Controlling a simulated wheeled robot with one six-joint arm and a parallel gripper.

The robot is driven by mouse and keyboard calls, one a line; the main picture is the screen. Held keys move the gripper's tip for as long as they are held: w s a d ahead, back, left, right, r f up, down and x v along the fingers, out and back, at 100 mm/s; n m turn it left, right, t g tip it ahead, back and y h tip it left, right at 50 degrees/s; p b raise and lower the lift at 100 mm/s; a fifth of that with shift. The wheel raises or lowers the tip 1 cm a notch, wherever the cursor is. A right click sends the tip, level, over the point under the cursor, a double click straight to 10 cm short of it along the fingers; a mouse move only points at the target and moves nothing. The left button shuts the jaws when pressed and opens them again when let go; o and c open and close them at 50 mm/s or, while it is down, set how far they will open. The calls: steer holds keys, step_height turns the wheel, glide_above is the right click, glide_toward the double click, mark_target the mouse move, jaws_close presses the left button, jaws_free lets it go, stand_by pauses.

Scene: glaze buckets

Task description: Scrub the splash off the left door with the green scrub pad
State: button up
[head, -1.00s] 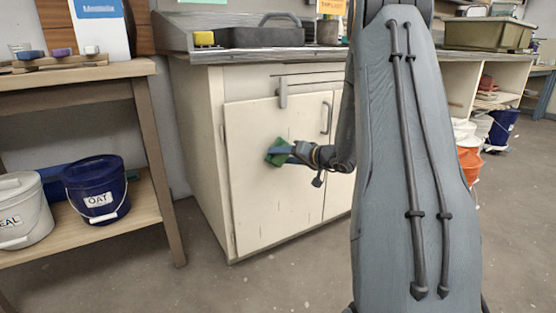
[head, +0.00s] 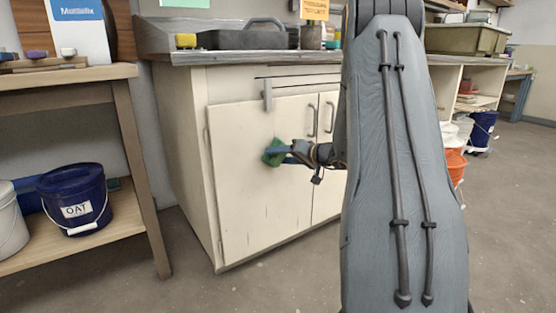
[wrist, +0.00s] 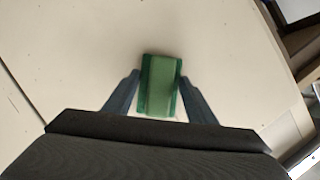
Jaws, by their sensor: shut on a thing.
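My gripper (head: 283,153) is shut on the green scrub pad (head: 274,152). It holds the pad up at the left door (head: 240,185) of the cream cabinet, near the middle of the door's height. In the wrist view the pad (wrist: 160,85) sits between the two fingers, with the pale door surface (wrist: 90,45) behind it. I cannot tell whether the pad touches the door. I see no splash on the visible part of the door; it may be hidden behind the pad.
A latch (head: 267,95) hangs at the top of the left door, and a handle (head: 311,121) is at its right edge. A wooden shelf (head: 140,185) with a blue OAT bucket (head: 75,195) stands at the left. The floor before the cabinet is clear.

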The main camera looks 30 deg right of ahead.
mark_target(265, 158)
steer(key=shift+a+b, duration=1.35)
steer(key=shift+a, duration=0.8)
steer(key=shift+a+b, duration=1)
steer(key=shift+a, duration=0.5)
steer(key=shift+s, duration=0.1)
steer(key=shift+s, duration=0.1)
steer(key=s+b, duration=0.2)
steer(key=s, duration=0.4)
steer(key=shift+d, duration=0.15)
steer(key=shift+s, duration=1.45)
